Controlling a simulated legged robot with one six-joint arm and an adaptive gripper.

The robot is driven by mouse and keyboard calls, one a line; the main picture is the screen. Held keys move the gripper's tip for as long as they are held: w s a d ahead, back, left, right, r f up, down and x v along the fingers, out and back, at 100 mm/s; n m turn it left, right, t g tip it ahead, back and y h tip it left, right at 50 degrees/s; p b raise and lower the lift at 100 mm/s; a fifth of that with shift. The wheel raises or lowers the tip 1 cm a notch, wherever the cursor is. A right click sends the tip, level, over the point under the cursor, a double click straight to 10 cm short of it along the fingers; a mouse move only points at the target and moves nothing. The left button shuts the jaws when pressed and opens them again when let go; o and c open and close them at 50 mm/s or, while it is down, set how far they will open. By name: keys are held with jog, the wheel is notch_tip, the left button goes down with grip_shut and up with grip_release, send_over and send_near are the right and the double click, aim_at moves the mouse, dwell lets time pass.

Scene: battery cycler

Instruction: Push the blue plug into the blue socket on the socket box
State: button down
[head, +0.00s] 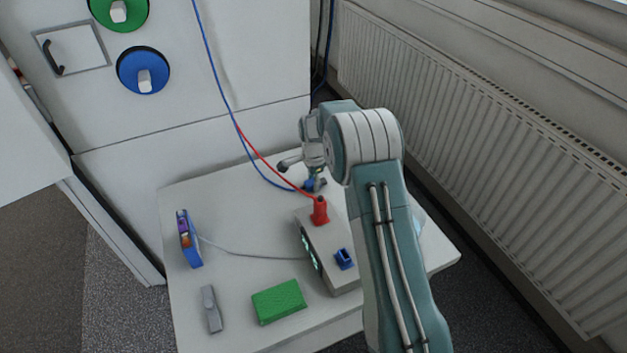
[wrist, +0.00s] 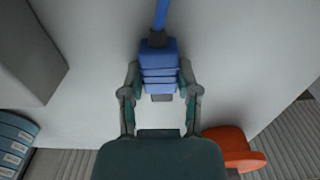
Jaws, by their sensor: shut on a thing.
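My gripper (head: 314,184) is shut on the blue plug (head: 309,186) over the back right of the white table. In the wrist view the ribbed blue plug (wrist: 158,58) sits between both fingers of my gripper (wrist: 160,78), its blue cable leading up and away. The grey socket box (head: 325,240) stands nearer the front, apart from the plug. The blue socket (head: 345,259) is on its top, towards the near end, and looks empty. A red plug (head: 320,211) stands upright at the box's far end. In the head view my arm covers part of the box's right side.
A green block (head: 279,302), a grey tool (head: 211,309) and a blue handheld device (head: 189,238) lie on the table (head: 235,190). Red and blue cables run up the white cabinet (head: 190,125) behind. A radiator (head: 470,130) borders the right side.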

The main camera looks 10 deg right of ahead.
jog(key=shift+c, duration=1.3)
grip_release()
jog(key=s+r+n+t, duration=0.1)
jog(key=s+r+n, duration=0.15)
jog(key=r, duration=0.85)
jog(key=s+r+n, duration=0.1)
jog(key=s+r, duration=0.3)
jog(key=r, duration=0.7)
jog(key=s+r+n+t, duration=0.1)
jog(key=s+r+n, duration=0.3)
jog(key=s, duration=0.7)
jog(key=s+r+n+t, duration=0.2)
jog(key=s+r+n, duration=0.2)
jog(key=s, duration=0.6)
jog(key=shift+s+a+r, duration=0.2)
jog(key=shift+s+r, duration=0.2)
jog(key=s+f+n, duration=0.1)
jog(key=s, duration=0.2)
jog(key=s+f+n+t, duration=0.1)
jog(key=s+n, duration=0.1)
jog(key=s, duration=0.1)
jog(key=s+f+n, duration=0.1)
jog(key=s, duration=0.3)
jog(key=shift+t, duration=0.3)
jog(key=shift+r, duration=0.1)
jog(key=c, duration=0.3)
jog(key=shift+d, duration=0.15)
jog(key=shift+c, duration=0.2)
